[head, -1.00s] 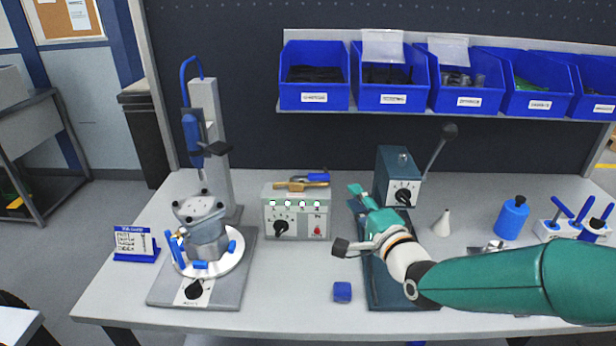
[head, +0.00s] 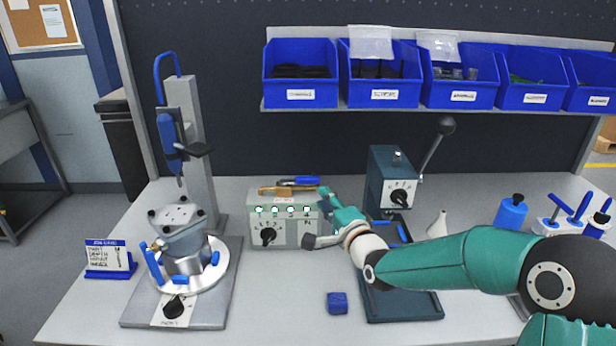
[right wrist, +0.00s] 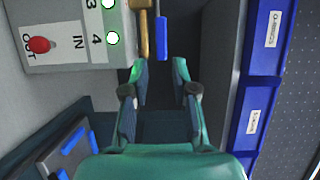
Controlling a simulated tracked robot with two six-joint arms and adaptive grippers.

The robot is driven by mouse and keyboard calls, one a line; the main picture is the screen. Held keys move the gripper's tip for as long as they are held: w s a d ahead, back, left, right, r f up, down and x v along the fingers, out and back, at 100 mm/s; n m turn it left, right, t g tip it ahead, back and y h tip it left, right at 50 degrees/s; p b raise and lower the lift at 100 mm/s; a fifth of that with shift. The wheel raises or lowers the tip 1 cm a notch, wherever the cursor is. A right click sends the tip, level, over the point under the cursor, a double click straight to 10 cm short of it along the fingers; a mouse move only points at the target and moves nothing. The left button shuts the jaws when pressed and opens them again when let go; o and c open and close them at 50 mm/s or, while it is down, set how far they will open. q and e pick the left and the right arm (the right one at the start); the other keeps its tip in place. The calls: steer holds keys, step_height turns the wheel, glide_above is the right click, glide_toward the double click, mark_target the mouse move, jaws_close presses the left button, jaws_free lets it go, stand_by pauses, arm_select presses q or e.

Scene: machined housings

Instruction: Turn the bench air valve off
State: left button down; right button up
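The air valve (head: 277,191) has a brass body and a blue lever (head: 298,181). It lies on the top back of a grey control box (head: 284,236). The lever runs alongside the brass body. In the right wrist view, the brass body (right wrist: 143,30) and blue lever (right wrist: 162,35) are ahead of the fingertips. My right gripper (head: 326,199) is just right of the box's right end. In the right wrist view my right gripper (right wrist: 158,73) is open and empty, its gap roughly in line with the lever and apart from it. My left gripper is out of view.
A dark press with a lever (head: 390,185) stands right of my right gripper. A fixture with a clamped housing (head: 185,250) is left of the box. A blue block (head: 338,303) lies in front. Blue bins (head: 300,94) hang above the back of the bench.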

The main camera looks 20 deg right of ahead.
mark_target(310, 183)
steer(key=w+p, duration=0.1)
steer(key=w, duration=0.5)
steer(key=w+a+p, duration=0.1)
steer(key=w, duration=0.2)
steer(key=shift+w+a+p, duration=0.1)
steer(key=shift+w+p, duration=0.15)
steer(key=shift+p, duration=0.05)
jaws_close()
